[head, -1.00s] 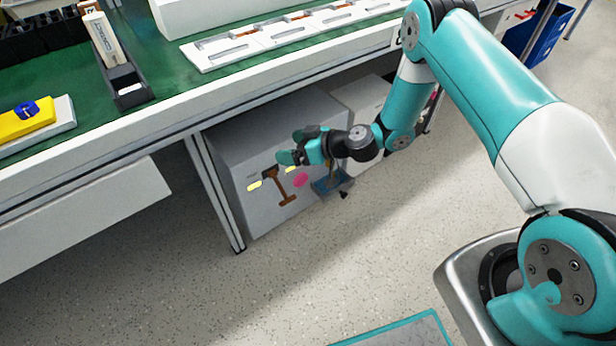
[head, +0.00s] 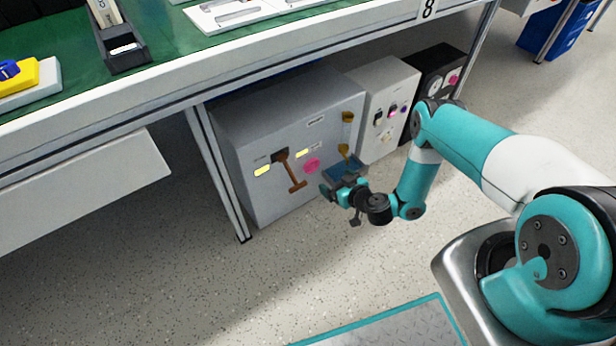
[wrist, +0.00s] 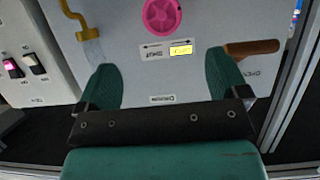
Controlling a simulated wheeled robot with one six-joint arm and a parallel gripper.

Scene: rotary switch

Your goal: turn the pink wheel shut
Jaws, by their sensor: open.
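The pink wheel (head: 311,165) is on the front of a grey cabinet under the bench. In the wrist view the pink wheel (wrist: 161,16) is at the top, cut by the frame edge, with a yellow label and a double-headed arrow plate just below it. My gripper (head: 336,190) is in front of the cabinet, lower and to the right of the wheel. In the wrist view my gripper (wrist: 165,90) is open, its two teal fingers spread wide with nothing between them. It is apart from the wheel.
A brown lever (head: 292,172) sticks out left of the wheel. A yellow crank handle (head: 346,130) is to its right. A lighter box with switches (head: 388,105) stands beside the cabinet. The bench edge (head: 250,80) overhangs above; the floor in front is clear.

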